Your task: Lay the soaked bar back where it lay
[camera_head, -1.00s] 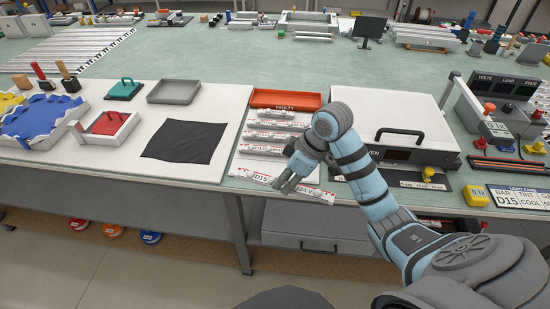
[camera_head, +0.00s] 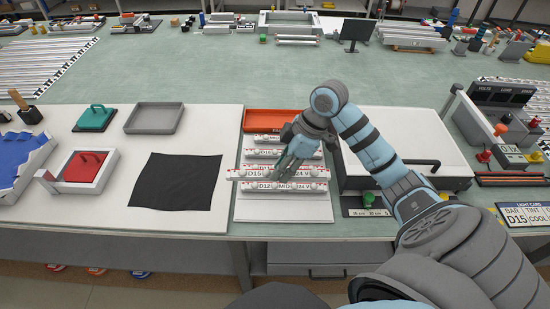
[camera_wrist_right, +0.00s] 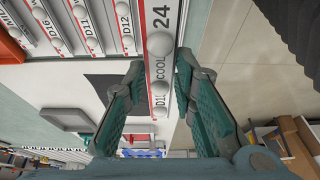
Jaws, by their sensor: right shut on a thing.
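My right gripper (camera_head: 284,174) is shut on a white bar with red marks (camera_head: 252,174), labelled D15 and 24 V. The bar lies level, crosswise over the rack board (camera_head: 283,212). In the right wrist view, the bar (camera_wrist_right: 159,15) runs between the two fingers (camera_wrist_right: 160,110), reading COOL 24. I cannot tell whether it touches the rack. The D12 bar (camera_head: 262,187) lies on the rack just in front of it in the head view. Further bars (camera_head: 268,153) lie behind, partly hidden by my gripper. My left gripper is not in view.
An orange tray (camera_head: 262,119) stands behind the rack. A grey-white oven box (camera_head: 405,148) with a dark handle stands close on the right. A black cloth (camera_head: 176,181) lies flat on the left. The front strip of the rack board is bare.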

